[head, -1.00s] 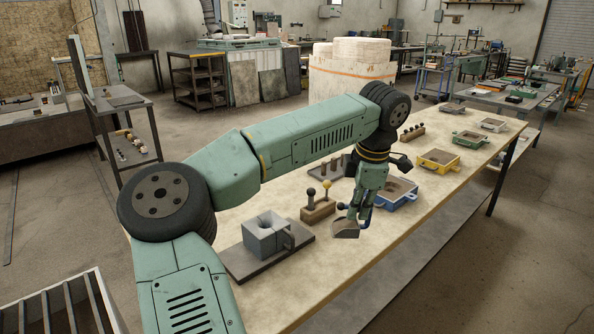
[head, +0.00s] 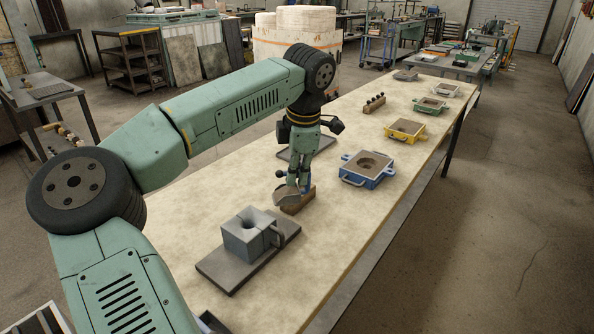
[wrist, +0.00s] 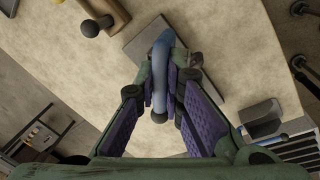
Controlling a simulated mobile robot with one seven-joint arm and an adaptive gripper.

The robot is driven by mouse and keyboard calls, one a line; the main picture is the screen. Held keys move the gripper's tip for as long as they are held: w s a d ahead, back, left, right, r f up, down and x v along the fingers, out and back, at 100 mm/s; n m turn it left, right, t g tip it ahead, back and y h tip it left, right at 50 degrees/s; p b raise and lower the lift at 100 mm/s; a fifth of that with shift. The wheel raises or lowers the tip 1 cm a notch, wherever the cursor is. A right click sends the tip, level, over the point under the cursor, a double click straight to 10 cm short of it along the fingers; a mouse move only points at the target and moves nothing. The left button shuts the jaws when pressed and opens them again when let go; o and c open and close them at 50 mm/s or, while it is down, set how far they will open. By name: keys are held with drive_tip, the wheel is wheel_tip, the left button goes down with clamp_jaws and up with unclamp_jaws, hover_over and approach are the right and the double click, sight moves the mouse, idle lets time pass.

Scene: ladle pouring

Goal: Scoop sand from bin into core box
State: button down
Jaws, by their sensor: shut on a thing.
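My gripper (head: 304,187) is shut on the blue handle of a grey metal scoop (head: 287,199). In the wrist view the blue handle (wrist: 160,72) stands between the purple finger pads. The scoop is above the bench, behind and to the right of the grey core box (head: 244,240), which has a round funnel hole on top and sits on a dark plate (head: 222,275). The blue bin (head: 355,181) stands to the right of my gripper, with a round hollow in its brown sand (head: 379,160). Whether sand lies in the scoop is not clear.
Yellow (head: 398,137), green (head: 423,107) and white (head: 440,92) bins line the bench further back. The bench front is clear.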

drive_tip(key=s+a+t+h+b, duration=0.2)
drive_tip(key=a+h, duration=0.4)
drive_tip(key=a, duration=0.4)
drive_tip(key=shift+s+f+n+b, duration=0.15)
drive_tip(key=shift+s+n+b, duration=0.25)
drive_tip(key=shift+b, duration=0.7)
drive_tip(key=shift+s, duration=0.1)
drive_tip(key=shift+a, duration=0.15)
drive_tip(key=shift+s+a+t+h+b, duration=0.3)
drive_tip(key=shift+a+h+b, duration=0.3)
drive_tip(key=shift+h, duration=0.4)
